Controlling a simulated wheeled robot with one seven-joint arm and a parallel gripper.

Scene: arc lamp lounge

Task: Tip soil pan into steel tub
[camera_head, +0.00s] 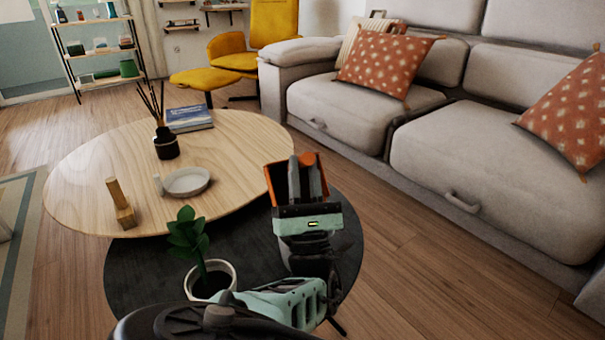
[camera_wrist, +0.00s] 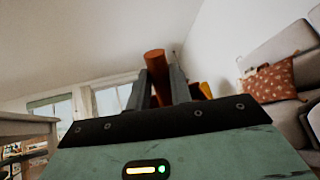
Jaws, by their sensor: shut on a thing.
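My gripper (camera_head: 306,168) is shut on the round orange handle (camera_wrist: 154,62) of the soil pan, which stands out between the two grey fingers in the wrist view. The pan (camera_head: 281,186) shows in the head view as an orange-edged, dark shape around and behind the fingers, over the right edge of the wooden table. It looks steeply tilted. Its inside is mostly hidden, and I cannot tell whether soil is in it. No thing is clearly a steel tub; a shallow pale round dish (camera_head: 186,182) lies on the wooden table, left of my gripper.
The round wooden table (camera_head: 90,165) also holds a wooden block piece (camera_head: 121,203), a dark reed diffuser (camera_head: 166,148) and books (camera_head: 190,119). A potted plant (camera_head: 208,277) stands on the lower black table (camera_head: 140,268). A grey sofa (camera_head: 480,150) bounds the right side.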

